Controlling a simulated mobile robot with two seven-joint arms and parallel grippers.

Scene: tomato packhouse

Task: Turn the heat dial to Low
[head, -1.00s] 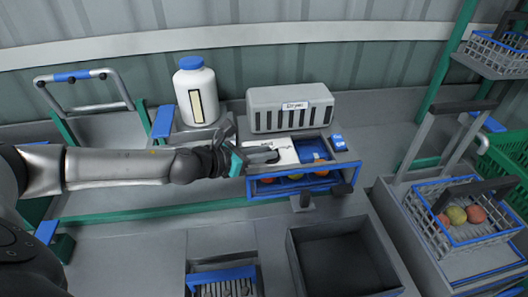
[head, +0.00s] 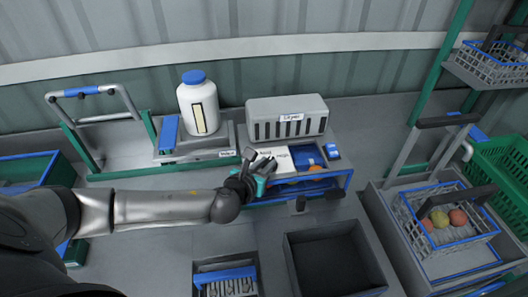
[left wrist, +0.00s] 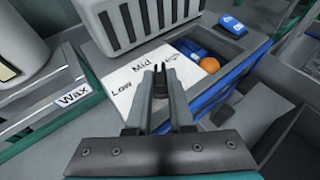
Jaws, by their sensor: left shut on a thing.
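The white dial panel (head: 280,157) lies in front of the grey dryer box. In the left wrist view the panel (left wrist: 130,90) shows the labels "Low" at left, "Mid" at top and a third, partly legible one at right. My left gripper (head: 268,165) reaches over the panel from the near left. In the left wrist view its fingers (left wrist: 160,72) are close together over the panel, just below "Mid", shut on the heat dial. The dial is hidden by the fingers, so its pointing direction cannot be read. My right gripper is not in view.
The dryer box (head: 290,120) stands right behind the panel. A blue-lidded white jar (head: 199,107) stands to the left, by the "Wax" label (left wrist: 73,97). A blue tray with fruit (left wrist: 190,48) is right of the panel. An empty dark bin (head: 335,262) lies in front.

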